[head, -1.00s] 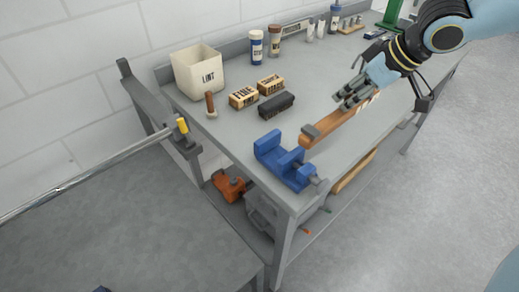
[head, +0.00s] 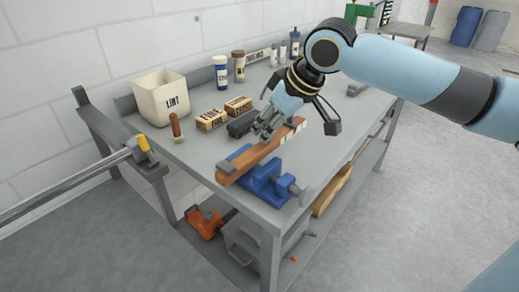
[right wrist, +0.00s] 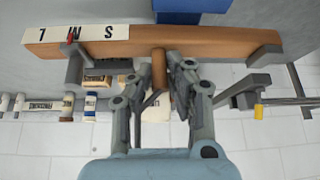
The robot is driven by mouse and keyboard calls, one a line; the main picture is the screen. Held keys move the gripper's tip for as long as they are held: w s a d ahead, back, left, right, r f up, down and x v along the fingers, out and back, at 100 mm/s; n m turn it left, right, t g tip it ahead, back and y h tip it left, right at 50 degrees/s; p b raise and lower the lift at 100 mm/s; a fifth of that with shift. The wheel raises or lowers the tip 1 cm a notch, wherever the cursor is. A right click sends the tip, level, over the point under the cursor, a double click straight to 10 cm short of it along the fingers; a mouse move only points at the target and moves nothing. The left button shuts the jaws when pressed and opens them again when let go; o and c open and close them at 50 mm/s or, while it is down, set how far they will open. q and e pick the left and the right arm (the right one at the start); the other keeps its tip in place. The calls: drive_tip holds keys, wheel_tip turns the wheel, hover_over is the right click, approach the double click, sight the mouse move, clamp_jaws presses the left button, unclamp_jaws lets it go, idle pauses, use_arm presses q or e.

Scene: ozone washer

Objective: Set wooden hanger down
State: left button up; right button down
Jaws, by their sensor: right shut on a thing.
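The wooden hanger (head: 240,167) is a brown bar with grey clips and a white strip marked with size letters. It also shows across the top of the right wrist view (right wrist: 210,46). My right gripper (head: 268,128) is shut on the short wooden stem at the middle of the bar, seen closely in the right wrist view (right wrist: 162,74). In the head view the bar overlaps the blue vise (head: 268,188) on the bench corner; I cannot tell whether they touch. My left gripper is not in view.
The grey bench (head: 190,158) carries a LINT box (head: 160,98), labelled blocks (head: 238,105), a dark brush (head: 240,125), a wooden-handled tool (head: 175,127) and bottles (head: 221,72) behind. A lower shelf holds an orange tool (head: 203,223). The bench's right part has free room.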

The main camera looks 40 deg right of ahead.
sight(259, 148)
drive_tip(key=shift+w+a+f, duration=0.55)
drive_tip(key=shift+a, duration=0.2)
drive_tip(key=shift+f, duration=1.95)
drive_tip(key=c, duration=1.3)
unclamp_jaws()
drive_tip(key=shift+f, duration=0.1)
drive_tip(key=p+v, duration=0.3)
drive_tip(key=v, duration=0.9)
